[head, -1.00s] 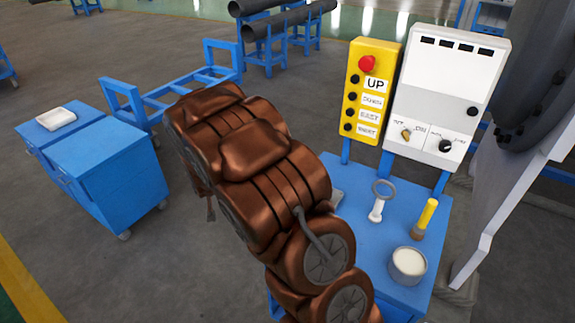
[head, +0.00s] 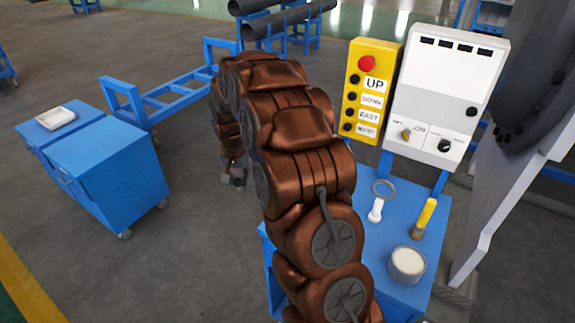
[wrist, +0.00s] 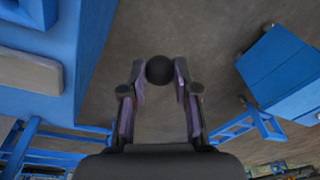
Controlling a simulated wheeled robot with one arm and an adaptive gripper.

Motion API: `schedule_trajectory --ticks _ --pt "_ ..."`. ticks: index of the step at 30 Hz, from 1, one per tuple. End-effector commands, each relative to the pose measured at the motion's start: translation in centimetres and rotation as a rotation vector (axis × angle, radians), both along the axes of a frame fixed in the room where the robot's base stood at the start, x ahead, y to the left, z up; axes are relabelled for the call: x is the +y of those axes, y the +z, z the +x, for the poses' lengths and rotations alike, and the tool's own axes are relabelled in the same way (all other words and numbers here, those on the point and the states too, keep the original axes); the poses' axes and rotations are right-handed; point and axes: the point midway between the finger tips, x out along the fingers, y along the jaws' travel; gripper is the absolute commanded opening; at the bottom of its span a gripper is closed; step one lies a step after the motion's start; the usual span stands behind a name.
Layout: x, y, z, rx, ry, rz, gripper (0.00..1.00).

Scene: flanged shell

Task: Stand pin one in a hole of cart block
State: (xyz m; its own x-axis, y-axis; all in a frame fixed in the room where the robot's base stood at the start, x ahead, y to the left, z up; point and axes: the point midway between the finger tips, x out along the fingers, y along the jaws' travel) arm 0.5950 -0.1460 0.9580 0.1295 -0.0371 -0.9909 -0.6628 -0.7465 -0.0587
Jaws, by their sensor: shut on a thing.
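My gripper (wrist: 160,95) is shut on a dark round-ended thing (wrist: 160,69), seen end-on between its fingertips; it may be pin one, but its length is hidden. In the head view my gripper (head: 238,181) hangs low above the floor, small and partly behind my arm, left of the blue cart (head: 378,240). A pale grey-beige block (wrist: 28,72) lies on a blue surface at the left of the wrist view. It may be the cart block; no holes show on it. In the head view my arm hides that part of the cart.
The cart carries a white-based ring tool (head: 377,212), a yellow-handled tool (head: 426,215), a round pot (head: 407,264) and a yellow button panel (head: 370,90). Blue cabinets (head: 110,178) with a white tray (head: 55,118) stand left. Bare floor lies between cabinets and cart.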

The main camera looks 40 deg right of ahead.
Motion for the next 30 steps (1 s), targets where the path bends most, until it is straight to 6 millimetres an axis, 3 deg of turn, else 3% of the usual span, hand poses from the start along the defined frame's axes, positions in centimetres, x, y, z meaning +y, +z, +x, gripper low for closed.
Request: schedule_trajectory --ticks 8,21,30 --pt "-2.8 2.8 -3.6 0.142 -0.120 0.118 0.00" --pt "-6.7 9.3 -12.7 0.331 -0.315 0.326 0.00" --pt "-7.3 11.1 -15.1 0.365 -0.356 0.372 0.00"
